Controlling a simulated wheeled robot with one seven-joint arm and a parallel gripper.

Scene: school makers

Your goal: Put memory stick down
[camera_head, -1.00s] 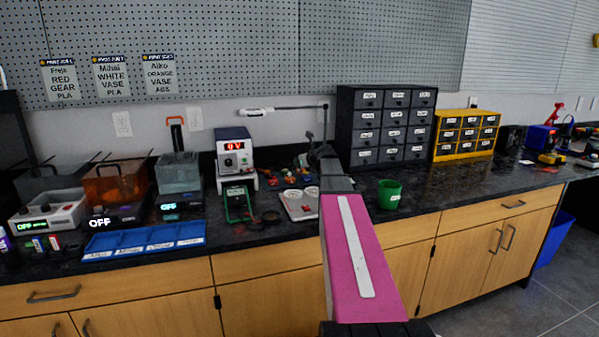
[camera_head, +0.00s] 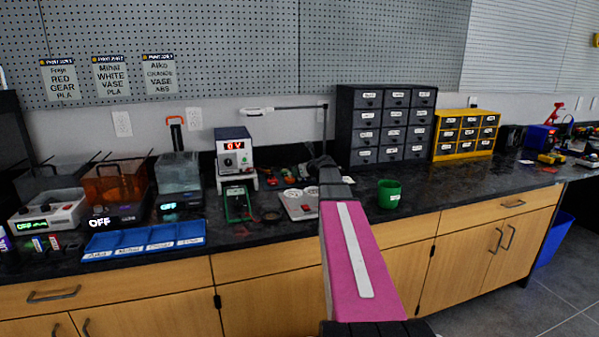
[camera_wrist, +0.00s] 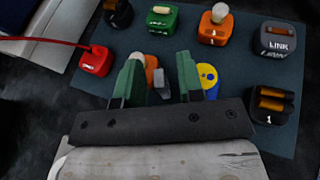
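In the wrist view my gripper (camera_wrist: 160,82) has its two green fingers spread apart above a dark blue-grey mat (camera_wrist: 240,118). Between them show an orange piece (camera_wrist: 151,68) and a small grey piece (camera_wrist: 162,84), partly hidden; I cannot tell whether these lie on the mat, and no finger clearly grips them. I cannot make out a memory stick for certain. In the head view my gripper is largely hidden behind my pink arm, over the counter. A blue compartment tray (camera_head: 143,250) with name labels lies at the counter's front left.
Circuit blocks surround the fingers: red (camera_wrist: 95,60), green (camera_wrist: 163,18), orange (camera_wrist: 216,28), LINK (camera_wrist: 277,41), a battery block (camera_wrist: 268,104) and blue-yellow (camera_wrist: 207,75). A green cup (camera_head: 389,194), power supply (camera_head: 234,150) and black drawer cabinet (camera_head: 387,127) stand on the counter (camera_head: 440,185).

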